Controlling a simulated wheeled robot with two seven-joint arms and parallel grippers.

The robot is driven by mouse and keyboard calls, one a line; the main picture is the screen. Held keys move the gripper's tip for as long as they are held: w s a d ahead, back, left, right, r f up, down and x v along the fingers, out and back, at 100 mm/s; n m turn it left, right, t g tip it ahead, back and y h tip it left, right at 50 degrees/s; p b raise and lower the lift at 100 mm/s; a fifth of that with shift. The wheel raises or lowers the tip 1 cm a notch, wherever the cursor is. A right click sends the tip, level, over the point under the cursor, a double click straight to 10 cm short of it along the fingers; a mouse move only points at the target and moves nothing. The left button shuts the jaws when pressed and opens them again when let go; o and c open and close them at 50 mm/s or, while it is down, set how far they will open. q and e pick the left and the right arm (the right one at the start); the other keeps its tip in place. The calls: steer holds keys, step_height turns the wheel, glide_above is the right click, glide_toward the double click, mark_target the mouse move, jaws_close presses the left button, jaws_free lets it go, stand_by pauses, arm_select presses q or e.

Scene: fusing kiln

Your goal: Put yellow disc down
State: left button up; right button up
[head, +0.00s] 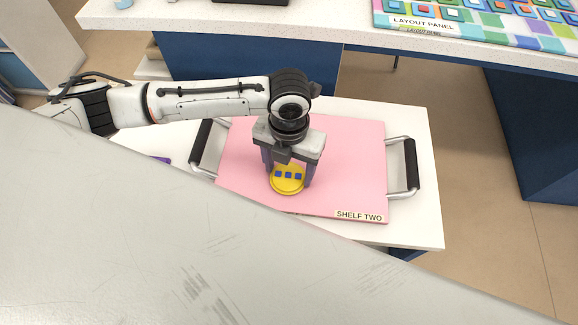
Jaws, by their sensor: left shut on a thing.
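The yellow disc (287,188) shows in the head view, with a row of small blue squares on its top. My left gripper (288,177) points down over the pink board (352,165) and is shut on the disc, with a finger at each side of it. The disc is over the front middle part of the board, which carries the label "SHELF TWO" (359,216). I cannot tell whether the disc touches the board. My right gripper is not in view.
The pink board has a dark-gripped metal handle at its left (202,146) and right (409,164) and lies on a white table (424,222). The board's right half is clear. Behind stands a counter (330,22) with a colourful layout panel (470,30). A large grey surface covers the lower left.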

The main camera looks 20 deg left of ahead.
mark_target(289, 174)
arm_select(q)
steer(key=o, duration=1.2)
steer(key=shift+f, duration=0.1)
steer(key=shift+c, duration=0.2)
step_height(289, 174, up, 12)
steer(key=shift+r+p, duration=0.2)
steer(key=shift+p, duration=0.2)
